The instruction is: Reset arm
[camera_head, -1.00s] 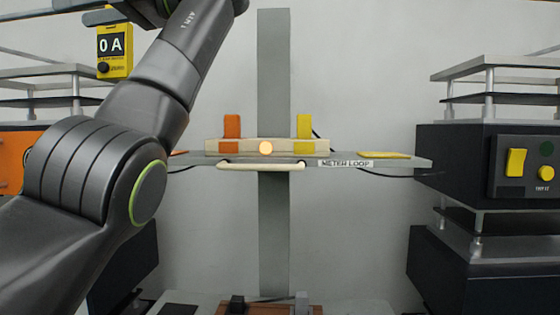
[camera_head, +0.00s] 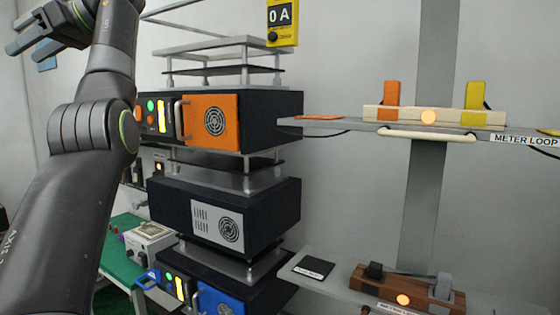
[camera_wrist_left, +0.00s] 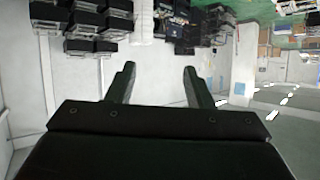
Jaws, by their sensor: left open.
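My left arm rises along the left side of the head view. Its gripper (camera_head: 32,45) is at the upper left, raised and pointing left, away from the fixtures. In the left wrist view the two fingers of the gripper (camera_wrist_left: 158,88) stand apart with nothing between them. The cream lever fixture labelled METER LOOP (camera_head: 524,140) has an orange lever (camera_head: 391,95) and a yellow lever (camera_head: 473,97), both upright, with a lit amber lamp (camera_head: 428,117) between them. My right gripper is not in view.
A stack of dark units with an orange-fronted box (camera_head: 210,118) and a blue-fronted box (camera_head: 215,300) stands mid-left. A yellow meter reading 0 A (camera_head: 282,22) hangs above. A lower shelf holds a brown fixture with grey levers (camera_head: 410,288). A green bench (camera_head: 118,265) is at lower left.

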